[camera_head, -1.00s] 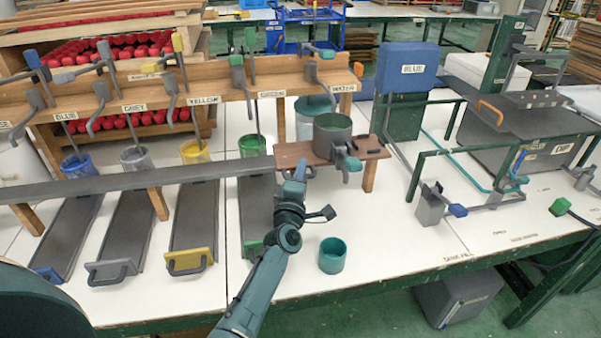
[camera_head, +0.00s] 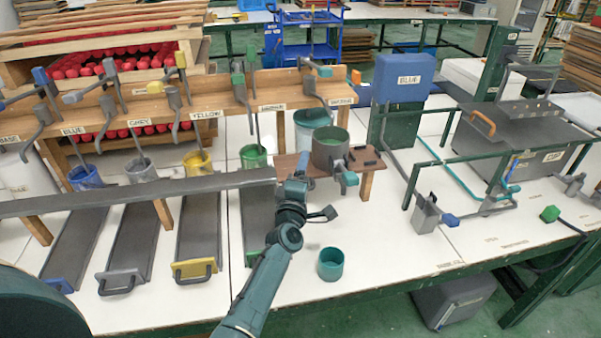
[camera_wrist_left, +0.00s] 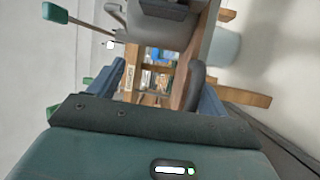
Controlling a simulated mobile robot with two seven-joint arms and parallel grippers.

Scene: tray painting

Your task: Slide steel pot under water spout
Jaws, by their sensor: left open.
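The steel pot (camera_head: 330,149) is a round, dark grey-green pot, upright on a small brown wooden shelf (camera_head: 288,162) at the middle right of the head view. A grey bracket with a teal-blue tip (camera_head: 347,179) shows at its front. The likely water spout (camera_head: 314,91) is a grey hooked lever above and behind the pot, near the rightmost, blurred label. My left gripper (camera_head: 298,178) is at the shelf's front left, just left of the pot. In the left wrist view its blue fingers (camera_wrist_left: 160,92) are apart, with a grey rounded part near the right finger. My right gripper is not shown.
A long grey rail (camera_head: 130,190) runs left from the shelf. Paint pots with labelled levers stand behind it, including a yellow one (camera_head: 198,162). A teal cup (camera_head: 331,264) stands on the white table in front. Green pipe frames (camera_head: 455,152) stand to the right.

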